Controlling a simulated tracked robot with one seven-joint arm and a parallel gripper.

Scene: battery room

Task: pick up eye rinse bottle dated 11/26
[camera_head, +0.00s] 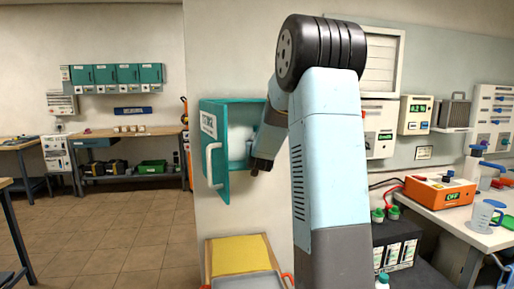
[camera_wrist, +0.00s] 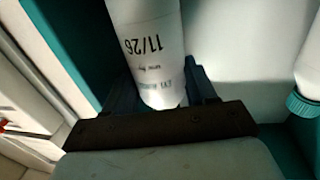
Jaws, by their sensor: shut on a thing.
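The eye rinse bottle dated 11/26 (camera_wrist: 150,60) is white with dark print, and its label reads upside down in the wrist view. My gripper (camera_wrist: 161,88) is shut on this bottle, with a blue-grey finger on either side of it. The bottle's far end runs out of the frame. In the head view my gripper (camera_head: 258,146) reaches into the open teal wall cabinet (camera_head: 225,106), where a white shape (camera_head: 238,142) shows; its label cannot be read there.
A second white bottle with a teal cap (camera_wrist: 303,104) stands at the right in the wrist view, apart from my gripper. The cabinet door (camera_head: 211,165) with a white handle hangs open on the left. A yellow-topped bin (camera_head: 238,252) stands below.

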